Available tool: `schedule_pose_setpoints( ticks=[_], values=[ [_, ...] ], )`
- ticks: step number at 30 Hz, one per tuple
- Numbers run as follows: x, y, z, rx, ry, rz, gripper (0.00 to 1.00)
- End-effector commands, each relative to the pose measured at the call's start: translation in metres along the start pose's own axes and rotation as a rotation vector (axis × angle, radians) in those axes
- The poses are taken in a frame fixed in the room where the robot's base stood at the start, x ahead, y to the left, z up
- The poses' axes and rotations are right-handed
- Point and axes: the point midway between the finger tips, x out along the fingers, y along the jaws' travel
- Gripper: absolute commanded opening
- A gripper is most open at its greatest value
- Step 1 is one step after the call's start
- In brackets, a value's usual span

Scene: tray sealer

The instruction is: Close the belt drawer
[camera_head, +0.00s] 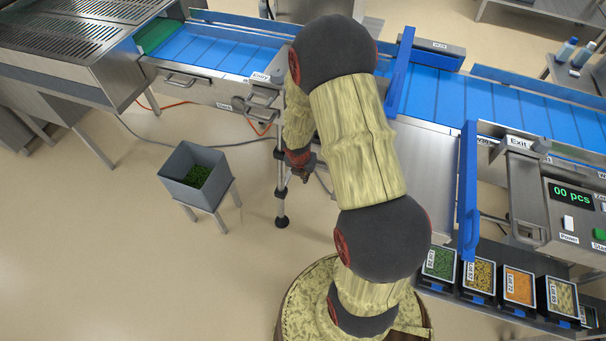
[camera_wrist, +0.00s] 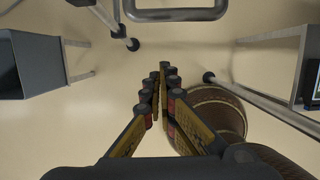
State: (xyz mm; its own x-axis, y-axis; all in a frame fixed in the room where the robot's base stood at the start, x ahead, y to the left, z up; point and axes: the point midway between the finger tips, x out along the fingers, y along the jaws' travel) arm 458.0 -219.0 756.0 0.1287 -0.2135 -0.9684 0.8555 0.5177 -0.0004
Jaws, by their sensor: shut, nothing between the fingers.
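Two grey bar handles show on the front of the left blue conveyor in the head view, one (camera_head: 180,81) at its left and one (camera_head: 262,98) nearer my arm. The pictures do not show clearly which belongs to the belt drawer or how far it stands out. My gripper (camera_head: 303,174) hangs below the right-hand handle, partly hidden by my arm. In the wrist view my gripper (camera_wrist: 160,72) is shut and empty, pointing toward a grey tubular handle (camera_wrist: 175,14) at the top edge, apart from it.
A grey bin (camera_head: 193,174) with green contents stands on a stand at left; it also shows in the wrist view (camera_wrist: 28,64). Blue guards (camera_head: 468,190) and several ingredient trays stand at right. A metal leg (camera_head: 282,205) is close to my gripper.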

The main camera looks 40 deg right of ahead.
Motion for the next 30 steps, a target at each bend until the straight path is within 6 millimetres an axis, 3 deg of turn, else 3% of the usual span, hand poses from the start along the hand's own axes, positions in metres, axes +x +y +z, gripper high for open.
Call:
schedule_pose_setpoints(
  ticks=[1, 10, 25, 30],
  values=[
    [0.015, 0.0, -0.001, 0.001, 0.0, 0.0, 0.0],
    [0.011, 0.0, 0.035, 0.003, 0.0, 0.0, 0.0],
    [0.011, 0.0, 0.042, 0.001, 0.0, 0.0, 0.0],
    [0.011, 0.0, 0.058, 0.001, 0.001, -0.001, 0.0]
  ],
)
